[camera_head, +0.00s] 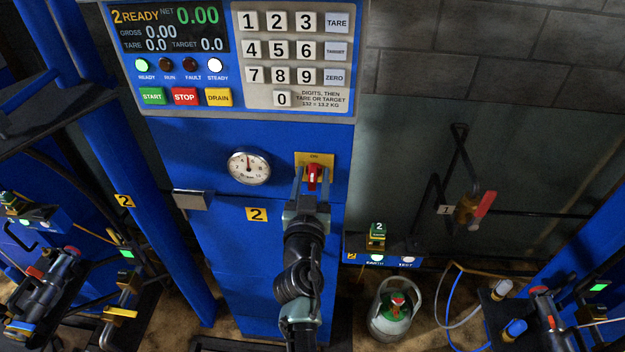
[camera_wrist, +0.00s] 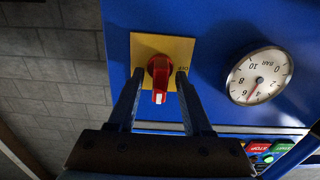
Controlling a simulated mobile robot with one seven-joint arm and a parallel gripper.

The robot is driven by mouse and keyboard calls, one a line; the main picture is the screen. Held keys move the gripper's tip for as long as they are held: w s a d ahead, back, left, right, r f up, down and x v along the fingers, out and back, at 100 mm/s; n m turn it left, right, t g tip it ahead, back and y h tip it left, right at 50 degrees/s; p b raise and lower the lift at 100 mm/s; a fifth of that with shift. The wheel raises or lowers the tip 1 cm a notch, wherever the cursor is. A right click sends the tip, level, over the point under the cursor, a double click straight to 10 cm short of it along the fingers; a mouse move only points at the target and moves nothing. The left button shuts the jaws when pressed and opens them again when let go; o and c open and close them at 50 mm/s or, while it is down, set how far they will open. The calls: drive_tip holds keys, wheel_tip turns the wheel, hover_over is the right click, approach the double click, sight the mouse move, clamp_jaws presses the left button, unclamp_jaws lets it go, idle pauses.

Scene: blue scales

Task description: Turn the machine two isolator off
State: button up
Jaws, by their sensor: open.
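The machine two isolator is a red rotary knob (camera_head: 312,177) on a yellow plate (camera_head: 302,160), on the blue cabinet marked 2. Its bar stands about vertical. In the wrist view, which is upside down, the red knob (camera_wrist: 159,75) has a pale mark at its lower end, and small lettering that looks like OFF is at the right of the yellow plate (camera_wrist: 178,48). The head view shows a small marking, seemingly ON, at the plate's top. My gripper (camera_head: 312,170) is open, with one finger on each side of the knob; in the wrist view the fingertips (camera_wrist: 159,79) show gaps beside it.
A round pressure gauge (camera_head: 249,166) sits left of the isolator. A keypad and display panel (camera_head: 245,55) juts above, showing 2 READY and 0.00. A metal box (camera_head: 192,199) sticks out at the cabinet's left edge. A gas cylinder (camera_head: 393,312) stands at lower right.

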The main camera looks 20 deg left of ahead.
clamp_jaws()
drive_tip(key=shift+n, duration=0.3)
idle(0.3)
drive_tip(key=n, duration=0.3)
drive_tip(key=shift+a, duration=0.15)
drive_tip(key=n, duration=0.5)
drive_tip(key=shift+a+f+n, duration=0.1)
drive_tip(key=shift+f+n, duration=0.05)
drive_tip(key=shift+n, duration=0.25)
drive_tip(key=n, duration=0.4)
drive_tip(key=shift+s+f, duration=0.1)
drive_tip(key=shift+a+f+n, duration=0.1)
drive_tip(key=shift+n, duration=2.1)
